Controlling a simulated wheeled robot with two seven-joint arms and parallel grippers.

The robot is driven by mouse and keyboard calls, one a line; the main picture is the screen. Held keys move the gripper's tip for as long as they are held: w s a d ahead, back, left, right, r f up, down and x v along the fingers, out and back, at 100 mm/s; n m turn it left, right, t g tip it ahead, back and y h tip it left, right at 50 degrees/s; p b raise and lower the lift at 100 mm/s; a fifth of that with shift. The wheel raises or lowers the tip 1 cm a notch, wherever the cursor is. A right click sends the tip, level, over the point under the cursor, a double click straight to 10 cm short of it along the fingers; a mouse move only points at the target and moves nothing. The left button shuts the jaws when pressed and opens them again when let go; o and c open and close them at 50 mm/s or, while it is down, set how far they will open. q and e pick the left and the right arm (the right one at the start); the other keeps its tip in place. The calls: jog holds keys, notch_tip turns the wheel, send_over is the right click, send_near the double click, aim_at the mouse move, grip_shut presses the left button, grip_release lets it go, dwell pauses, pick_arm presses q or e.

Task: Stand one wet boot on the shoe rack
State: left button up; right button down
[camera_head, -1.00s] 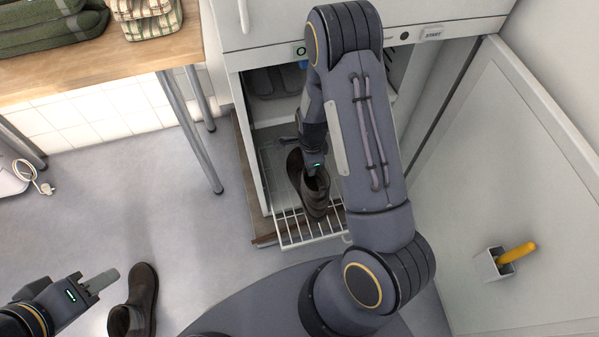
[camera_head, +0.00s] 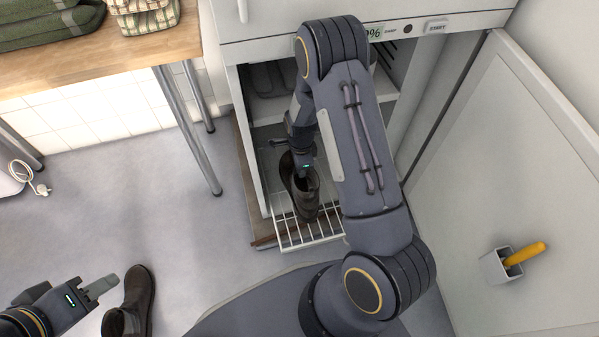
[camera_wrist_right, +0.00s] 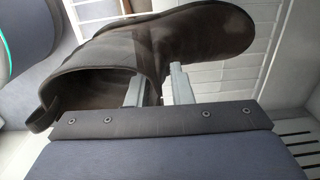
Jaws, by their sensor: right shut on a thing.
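A dark brown wet boot (camera_head: 306,205) is held in my right gripper (camera_head: 305,164) over the pulled-out white wire rack (camera_head: 292,236) low in the open cabinet. In the right wrist view the two fingers (camera_wrist_right: 156,82) pinch the wall of the boot's shaft (camera_wrist_right: 95,82), its opening to the left and its toe to the upper right. I cannot tell whether the sole touches the wires. A second dark boot (camera_head: 141,290) stands on the floor at lower left. My left gripper (camera_head: 101,288) is just left of it, apart from it; its finger gap is unclear.
The cabinet's open door (camera_head: 500,165) fills the right side and carries a small holder (camera_head: 494,267) with a yellow handle (camera_head: 525,254). Inside, a grey pair of shoes (camera_head: 268,78) sits on an upper shelf. A wooden table (camera_head: 110,62) with folded cloths stands upper left. Floor between is clear.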

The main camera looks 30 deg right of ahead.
jog(key=f+b, duration=0.1)
jog(key=f, duration=0.2)
jog(key=shift+w+f, duration=0.1)
jog(key=shift+w, duration=0.1)
jog(key=c, duration=1.3)
grip_release()
jog(key=shift+a, duration=0.1)
